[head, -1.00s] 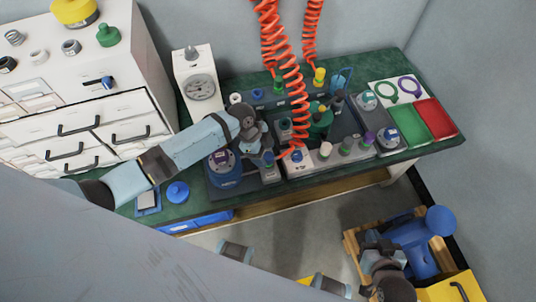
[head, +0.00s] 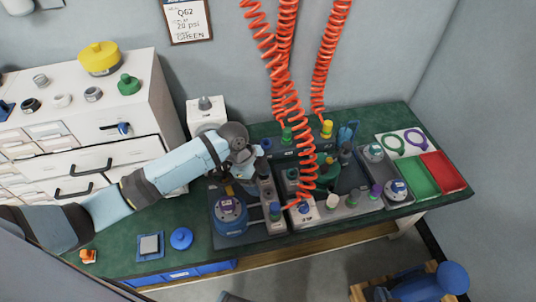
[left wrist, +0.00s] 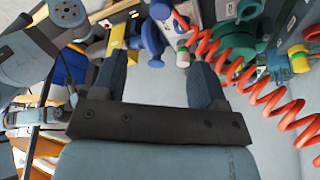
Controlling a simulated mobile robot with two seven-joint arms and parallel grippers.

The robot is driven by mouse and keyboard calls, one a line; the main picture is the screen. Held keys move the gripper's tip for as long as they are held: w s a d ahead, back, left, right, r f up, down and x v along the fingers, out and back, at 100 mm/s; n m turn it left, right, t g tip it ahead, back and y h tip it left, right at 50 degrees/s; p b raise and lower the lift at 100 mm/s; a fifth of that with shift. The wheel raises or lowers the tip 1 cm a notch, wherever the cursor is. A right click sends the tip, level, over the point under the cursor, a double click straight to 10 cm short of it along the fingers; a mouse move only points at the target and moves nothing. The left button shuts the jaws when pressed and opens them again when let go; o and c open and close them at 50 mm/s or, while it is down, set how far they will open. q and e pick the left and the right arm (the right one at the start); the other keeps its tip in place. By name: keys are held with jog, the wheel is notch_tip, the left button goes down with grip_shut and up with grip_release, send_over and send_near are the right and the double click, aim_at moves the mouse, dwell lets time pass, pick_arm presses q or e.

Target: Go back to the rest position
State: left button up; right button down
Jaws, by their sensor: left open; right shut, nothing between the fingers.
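My left arm reaches in from the left in the head view, over the green workbench (head: 120,240). My left gripper (head: 250,172) is above the bench fixtures, behind the blue round pot (head: 230,215) and left of the hanging red coiled hoses (head: 288,100). In the left wrist view my left gripper (left wrist: 148,82) has its two fingers wide apart with nothing between them.
A red coiled hose (left wrist: 235,75) hangs close right of the left fingers in the wrist view. A white drawer cabinet (head: 100,125) stands at the left. Red (head: 443,172) and green (head: 418,178) trays lie at the right. A blue rounded object (head: 440,282) is low at the bottom right.

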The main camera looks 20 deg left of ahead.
pick_arm(q)
jog(key=s+d+n+t+h+p, duration=0.1)
jog(key=s+d+n+t+p, duration=0.3)
jog(key=s+n+t+p, duration=0.3)
jog(key=s+a+r+n+t+y+p, duration=0.1)
jog(key=s+a+r+n+t, duration=0.1)
jog(key=s+n, duration=0.2)
jog(key=s+a+r+n+t+y+p, duration=0.1)
jog(key=s+a+r+n+t+p, duration=0.1)
jog(key=s+n, duration=0.2)
jog(key=s, duration=0.2)
jog(key=shift+s+p, duration=0.3)
dwell(0.3)
